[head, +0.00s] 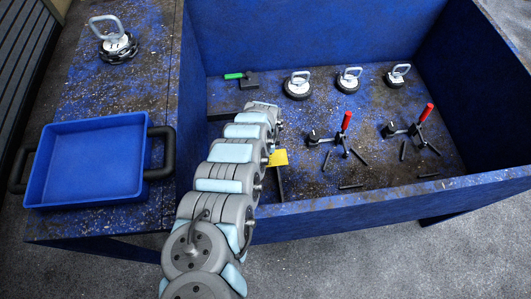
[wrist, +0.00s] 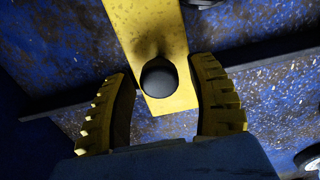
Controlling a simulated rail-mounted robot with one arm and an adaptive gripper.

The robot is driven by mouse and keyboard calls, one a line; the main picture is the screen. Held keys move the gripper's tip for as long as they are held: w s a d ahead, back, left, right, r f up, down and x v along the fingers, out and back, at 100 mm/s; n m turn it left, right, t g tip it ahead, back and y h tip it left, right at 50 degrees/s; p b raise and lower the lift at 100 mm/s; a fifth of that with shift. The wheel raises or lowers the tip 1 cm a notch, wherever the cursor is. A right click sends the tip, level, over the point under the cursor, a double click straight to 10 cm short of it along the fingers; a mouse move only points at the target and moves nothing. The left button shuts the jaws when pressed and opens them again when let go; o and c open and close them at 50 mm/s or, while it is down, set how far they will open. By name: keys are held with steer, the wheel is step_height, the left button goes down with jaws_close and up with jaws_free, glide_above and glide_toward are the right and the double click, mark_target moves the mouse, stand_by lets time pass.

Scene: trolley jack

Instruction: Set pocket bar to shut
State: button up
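A flat yellow bar with a round black knob (wrist: 160,78) near its end fills the upper middle of the wrist view; I take this yellow bar (wrist: 150,25) for the pocket bar. In the head view, a yellow piece (head: 278,157) shows just right of my arm, and the rest is hidden behind the arm. My gripper (wrist: 163,80) is open, with one ridged yellow finger on each side of the knob and a narrow gap on both sides. In the head view my arm hides the gripper. I cannot tell the bar's setting.
The blue-walled bay (head: 380,195) holds several white suction lifters (head: 297,85), two red-handled clamps (head: 345,122), loose dark pins and a green-handled tool (head: 235,76). A blue tray (head: 90,160) and another lifter (head: 115,42) stand on the left bench.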

steer(key=shift+r, duration=0.15)
steer(key=shift+w+r, duration=0.1)
steer(key=shift+r, duration=0.45)
step_height(320, 180, up, 11)
steer(key=shift+f, duration=0.2)
stand_by(0.5)
steer(key=shift+r, duration=0.1)
stand_by(0.4)
